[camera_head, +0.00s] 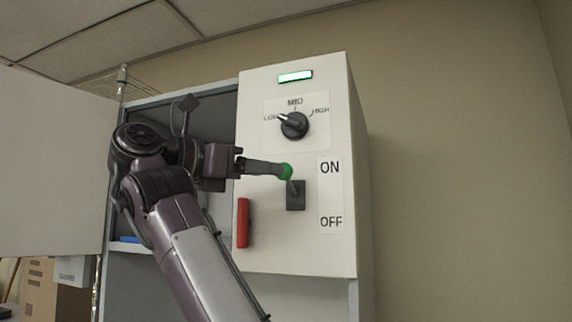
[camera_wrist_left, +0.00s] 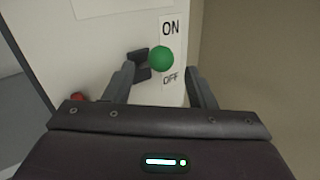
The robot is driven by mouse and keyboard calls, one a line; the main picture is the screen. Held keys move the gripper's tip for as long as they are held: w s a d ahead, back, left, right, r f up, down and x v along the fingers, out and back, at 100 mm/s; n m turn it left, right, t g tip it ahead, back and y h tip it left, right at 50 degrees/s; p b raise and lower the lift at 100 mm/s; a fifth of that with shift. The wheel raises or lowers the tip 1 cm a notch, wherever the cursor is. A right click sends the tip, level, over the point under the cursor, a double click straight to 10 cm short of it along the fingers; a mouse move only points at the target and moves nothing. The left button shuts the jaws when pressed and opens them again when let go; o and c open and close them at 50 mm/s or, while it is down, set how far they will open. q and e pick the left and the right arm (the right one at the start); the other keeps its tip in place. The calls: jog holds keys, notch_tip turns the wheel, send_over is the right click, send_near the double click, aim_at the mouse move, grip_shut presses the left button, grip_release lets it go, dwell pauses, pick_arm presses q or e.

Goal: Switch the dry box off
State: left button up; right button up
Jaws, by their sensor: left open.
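The dry box (camera_head: 330,240) is a pale cabinet with a control panel. Its switch has a dark base (camera_head: 296,197) and a short lever with a green ball knob (camera_head: 286,171), tilted up towards the ON mark. The ON/OFF label (camera_head: 330,195) is right of it. My left gripper (camera_head: 278,169) reaches in from the left with its fingers at the green knob. In the left wrist view the open fingers (camera_wrist_left: 159,68) stand on either side of the green knob (camera_wrist_left: 161,59); I cannot tell whether they touch it. My right gripper is not in view.
Above the switch is a black dial (camera_head: 294,125) marked LOW, MID and HIGH, pointing towards LOW. A green indicator (camera_head: 295,76) is lit at the top. A red handle (camera_head: 243,222) is below my gripper. A pale panel (camera_head: 50,165) stands at the left.

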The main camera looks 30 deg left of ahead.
aim_at(289, 182)
pick_arm(q)
jog(key=p+x, duration=0.1)
jog(key=x, duration=0.4)
jog(key=shift+w+d, duration=0.1)
jog(key=shift+w, duration=0.15)
grip_shut()
